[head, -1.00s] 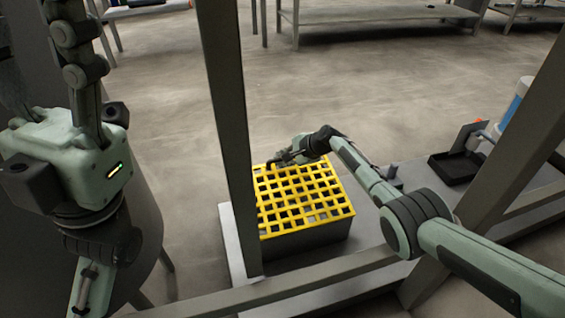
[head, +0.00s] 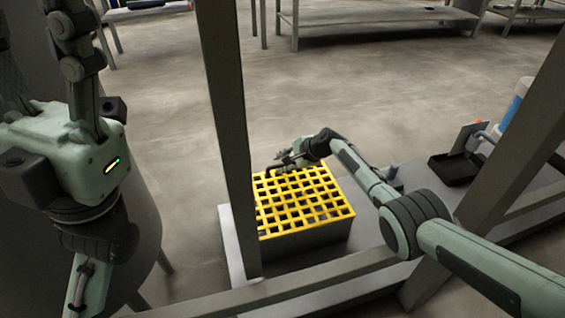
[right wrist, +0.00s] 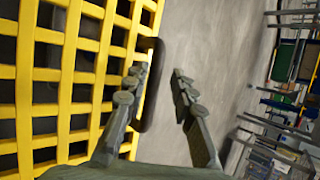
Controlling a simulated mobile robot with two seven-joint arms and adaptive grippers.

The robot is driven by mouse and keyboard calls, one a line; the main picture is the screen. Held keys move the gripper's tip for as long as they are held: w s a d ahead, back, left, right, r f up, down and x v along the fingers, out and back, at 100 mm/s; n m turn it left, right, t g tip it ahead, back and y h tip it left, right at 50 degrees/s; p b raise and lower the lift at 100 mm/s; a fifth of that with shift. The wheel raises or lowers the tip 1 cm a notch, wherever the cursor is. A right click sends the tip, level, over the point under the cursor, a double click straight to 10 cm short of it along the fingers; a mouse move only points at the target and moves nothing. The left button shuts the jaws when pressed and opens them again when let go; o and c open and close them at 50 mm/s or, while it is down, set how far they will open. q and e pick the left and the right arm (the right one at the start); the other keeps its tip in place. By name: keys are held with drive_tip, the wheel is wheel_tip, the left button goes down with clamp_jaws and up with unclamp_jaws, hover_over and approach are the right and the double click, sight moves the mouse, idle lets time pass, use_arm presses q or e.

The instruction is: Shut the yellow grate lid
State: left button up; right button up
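The yellow grate lid (head: 304,201) lies over a dark box (head: 305,240) in the head view and looks about level with its top. In the right wrist view the lid (right wrist: 60,85) fills the left side, with a dark handle (right wrist: 151,85) along its edge. My right gripper (head: 277,163) is at the lid's far edge. In the right wrist view it (right wrist: 160,78) is open, one finger over the grate's edge and beside the handle, the other finger apart from it over the floor. My left gripper cannot be made out in the head view.
A grey upright post (head: 231,140) stands just left of the box, and a slanted beam (head: 515,150) is at the right. A low rail (head: 300,278) crosses in front. A black tray (head: 455,168) stands to the right. The floor beyond the box is clear.

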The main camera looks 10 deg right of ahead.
drive_tip(key=shift+w+a+r, duration=0.1)
drive_tip(key=shift+r, duration=0.2)
drive_tip(key=shift+d+r, duration=0.25)
drive_tip(key=shift+r, duration=0.05)
drive_tip(key=v, duration=1.1)
drive_tip(key=shift+s+f, duration=0.2)
drive_tip(key=shift+s, duration=0.2)
